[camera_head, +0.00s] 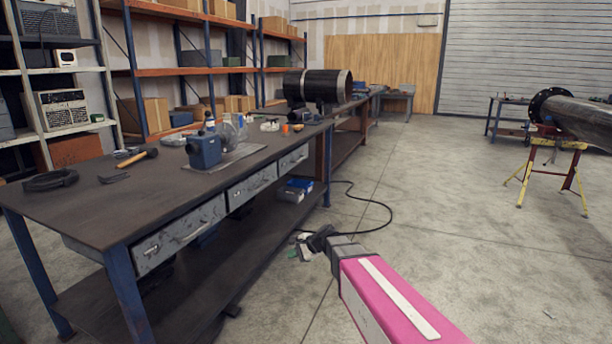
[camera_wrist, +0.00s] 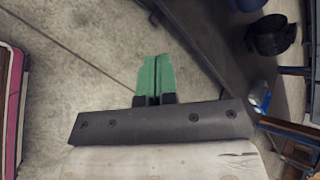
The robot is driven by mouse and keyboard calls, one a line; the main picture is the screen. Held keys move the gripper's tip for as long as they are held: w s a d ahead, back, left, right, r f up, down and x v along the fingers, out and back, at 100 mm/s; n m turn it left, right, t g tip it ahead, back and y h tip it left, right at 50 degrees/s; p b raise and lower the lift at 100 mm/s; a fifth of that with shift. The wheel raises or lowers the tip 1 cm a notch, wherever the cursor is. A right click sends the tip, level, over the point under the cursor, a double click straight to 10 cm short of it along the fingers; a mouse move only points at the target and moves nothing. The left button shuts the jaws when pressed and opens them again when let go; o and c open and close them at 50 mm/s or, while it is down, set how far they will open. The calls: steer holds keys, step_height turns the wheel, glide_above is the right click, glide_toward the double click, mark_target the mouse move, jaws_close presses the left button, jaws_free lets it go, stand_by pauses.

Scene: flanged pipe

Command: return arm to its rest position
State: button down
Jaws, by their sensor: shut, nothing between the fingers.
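My gripper (camera_wrist: 155,78) shows in the wrist view as two green fingers pressed together, with nothing between them. Bare concrete floor lies beyond the fingertips. In the head view my pink and white arm reaches in from the bottom right. Its dark wrist end is over the floor, right of the workbench (camera_head: 150,190). The gripper end (camera_head: 297,253) is small there, with green bits by the bench's lower right side, and its fingers are hard to make out.
A blue vise (camera_head: 204,150) and a hammer (camera_head: 137,157) are on the bench. A black cable (camera_head: 375,203) lies on the floor. A flanged pipe (camera_head: 580,117) rests on a yellow stand (camera_head: 580,170) at right. Shelves (camera_head: 190,72) line the back left. Open floor lies between bench and stand.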

steer(key=s+d+f+n+g+h, duration=0.1)
steer(key=s+d+f+n+h, duration=0.1)
steer(key=s+d+n+h, duration=0.3)
steer(key=s+d+f+n+g+h, duration=0.1)
steer(key=s+d+f+n+h, duration=0.2)
steer(key=s+d, duration=0.9)
steer(key=d+n+h, duration=0.2)
steer(key=d, duration=0.5)
steer(key=shift+s+d+f+n+g, duration=0.2)
steer(key=shift+s+n+g, duration=0.1)
steer(key=shift+s+g, duration=0.1)
